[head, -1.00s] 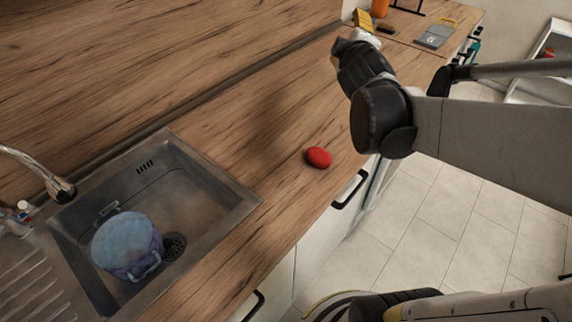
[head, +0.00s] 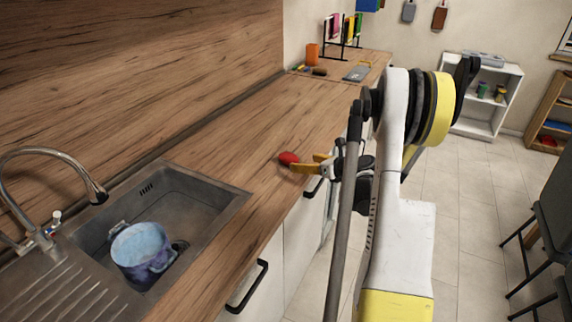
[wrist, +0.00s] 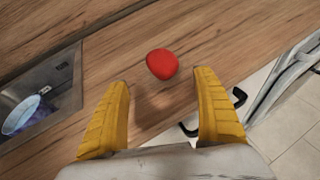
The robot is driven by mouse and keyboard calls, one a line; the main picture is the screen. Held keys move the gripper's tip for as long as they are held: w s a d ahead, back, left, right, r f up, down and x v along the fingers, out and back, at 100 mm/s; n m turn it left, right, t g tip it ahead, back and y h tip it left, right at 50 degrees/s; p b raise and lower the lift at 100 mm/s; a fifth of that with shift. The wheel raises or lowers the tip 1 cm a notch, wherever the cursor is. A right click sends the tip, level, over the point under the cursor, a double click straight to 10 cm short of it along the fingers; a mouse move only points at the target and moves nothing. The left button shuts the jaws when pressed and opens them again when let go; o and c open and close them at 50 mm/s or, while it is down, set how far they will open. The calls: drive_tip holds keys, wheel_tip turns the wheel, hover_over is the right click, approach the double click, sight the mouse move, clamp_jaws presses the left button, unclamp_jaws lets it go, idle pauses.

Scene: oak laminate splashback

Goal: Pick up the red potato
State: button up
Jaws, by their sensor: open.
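The red potato (head: 288,158) lies on the wooden worktop to the right of the sink, near the front edge. In the wrist view the potato (wrist: 162,64) is ahead of the fingertips, roughly centred between the two yellow fingers and not touching them. My gripper (wrist: 158,78) is open and empty. In the head view my gripper (head: 310,163) is just right of the potato, near the worktop's front edge, with its fingers pointing towards it.
A steel sink (head: 212,199) holds a blue pot (head: 141,250) on the left, under a curved tap (head: 52,152). Cupboard handles (head: 250,286) stick out below the worktop edge. An orange block (head: 312,54) and a rack stand at the far end. The worktop (head: 262,125) around the potato is clear.

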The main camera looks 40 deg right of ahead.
sight(295, 160)
drive_tip(key=x, duration=0.4)
drive_tip(key=shift+b, duration=0.4)
drive_tip(key=x, duration=0.1)
drive_tip(key=b+x, duration=0.1)
drive_tip(key=x, duration=0.1)
drive_tip(key=b+x, duration=0.1)
drive_tip(key=x, duration=0.1)
drive_tip(key=shift+d+f, duration=0.1)
drive_tip(key=shift+d, duration=0.15)
drive_tip(key=c, duration=1.4)
